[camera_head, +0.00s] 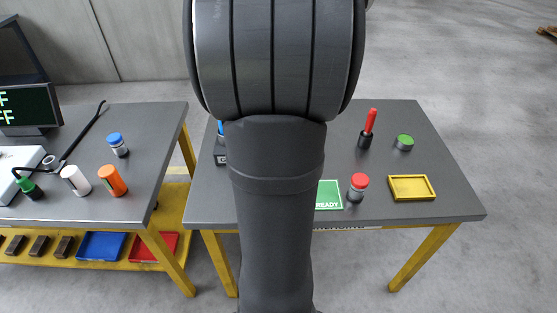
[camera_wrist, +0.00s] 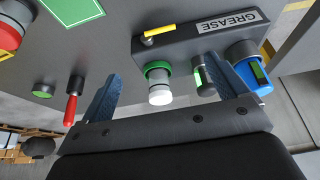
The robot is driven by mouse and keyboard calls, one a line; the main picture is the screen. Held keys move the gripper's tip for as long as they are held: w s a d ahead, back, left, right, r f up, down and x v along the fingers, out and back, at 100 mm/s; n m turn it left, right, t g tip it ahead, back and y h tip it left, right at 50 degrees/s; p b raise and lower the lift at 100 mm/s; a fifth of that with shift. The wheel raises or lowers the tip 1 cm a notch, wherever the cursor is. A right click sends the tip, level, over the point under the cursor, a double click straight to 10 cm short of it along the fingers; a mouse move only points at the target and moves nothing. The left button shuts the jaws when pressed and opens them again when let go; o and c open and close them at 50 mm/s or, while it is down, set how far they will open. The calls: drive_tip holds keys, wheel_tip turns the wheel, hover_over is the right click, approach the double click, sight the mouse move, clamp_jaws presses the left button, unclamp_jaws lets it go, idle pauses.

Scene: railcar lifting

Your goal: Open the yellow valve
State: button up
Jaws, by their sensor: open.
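The yellow valve (camera_wrist: 160,32) shows in the wrist view as a small yellow lever at the left end of a dark block (camera_wrist: 190,40) labelled GREASE. My gripper (camera_wrist: 163,68) is open, its two blue-grey fingers spread wide. Between the fingers in the picture are a white-capped container with a green ring (camera_wrist: 159,82) and a dark bottle with a green label (camera_wrist: 203,75). The lever lies beyond the fingertips, apart from them. In the head view my arm hides the gripper and the valve; only an end of the dark block (camera_head: 220,157) shows.
A blue container (camera_wrist: 250,68) stands close by the right finger. In the head view, a red-capped jar (camera_head: 357,187) and a yellow tray (camera_head: 411,187) stand at the table's right.

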drive_tip(key=x, duration=1.4)
drive_tip(key=shift+f, duration=0.25)
drive_tip(key=c, duration=1.4)
